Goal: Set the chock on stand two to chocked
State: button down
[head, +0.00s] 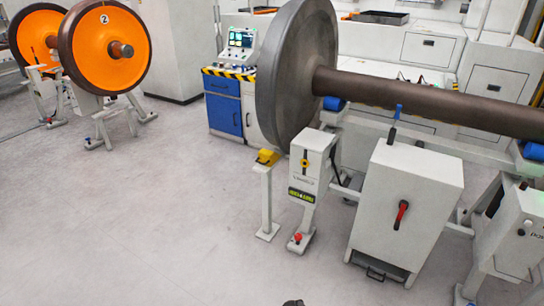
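An orange wheel with a dark rim and a round "2" mark (104,18) stands at the upper left, on a pale stand (88,103). I cannot make out a chock or its setting there. Nearer, a yellow chock-like block (268,157) sits on a pale post, close to the lower left edge of a large grey wheel (290,75). I cannot tell whether it touches the wheel, and no stand number is readable there. My gripper's fingers are not in view. A small dark shape shows at the bottom edge, too cut off to identify.
A box with a yellow-black knob (307,163) and a white cabinet with a red handle (402,215) stand under the grey wheel's axle (430,97). A blue-fronted console (224,107) stands behind. The floor (130,220) at left and front is clear.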

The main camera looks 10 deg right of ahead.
aim_at(267, 158)
jog(key=u, duration=0.45)
jog(key=i, duration=0.95)
jog(key=u, duration=0.65)
